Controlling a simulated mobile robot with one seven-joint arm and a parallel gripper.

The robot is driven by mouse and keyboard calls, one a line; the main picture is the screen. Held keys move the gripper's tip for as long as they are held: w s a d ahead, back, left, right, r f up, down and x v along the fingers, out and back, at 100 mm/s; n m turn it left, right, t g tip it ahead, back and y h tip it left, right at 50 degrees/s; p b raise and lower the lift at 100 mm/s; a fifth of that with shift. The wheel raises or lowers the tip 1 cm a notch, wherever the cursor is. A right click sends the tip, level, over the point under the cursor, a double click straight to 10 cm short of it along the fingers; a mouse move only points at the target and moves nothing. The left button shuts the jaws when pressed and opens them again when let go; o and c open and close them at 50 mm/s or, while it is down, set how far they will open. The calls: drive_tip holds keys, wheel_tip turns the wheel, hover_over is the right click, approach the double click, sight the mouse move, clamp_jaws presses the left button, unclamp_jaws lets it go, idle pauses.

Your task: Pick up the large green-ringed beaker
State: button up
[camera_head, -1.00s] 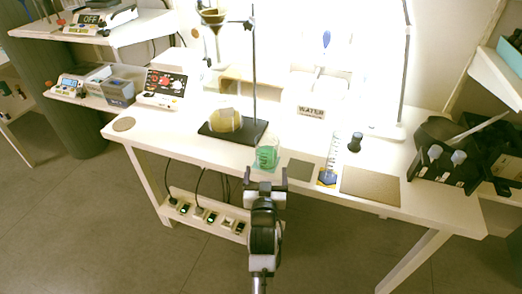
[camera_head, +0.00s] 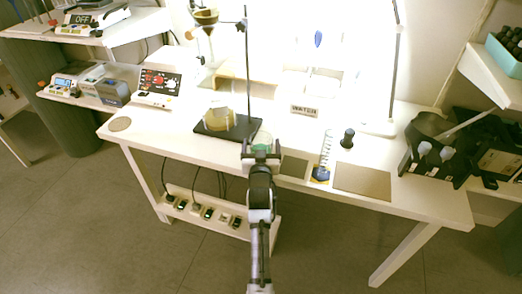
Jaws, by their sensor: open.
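A clear beaker with green in its lower part (camera_head: 263,137) stands upright near the front edge of the white table. Its lower front is hidden by my gripper. My gripper (camera_head: 261,150) is open, its two fingers spread left and right in front of the beaker. I cannot tell whether the fingers reach around its sides or touch it.
Just behind left, a rounded vessel with yellowish contents (camera_head: 219,118) stands on the dark base of a ring stand (camera_head: 227,129). To the right are a grey mat (camera_head: 294,167), a measuring cylinder with a blue base (camera_head: 322,170) and a tan mat (camera_head: 362,181).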

drive_tip(key=c, duration=1.2)
drive_tip(key=shift+r, duration=0.2)
drive_tip(key=shift+c, duration=0.2)
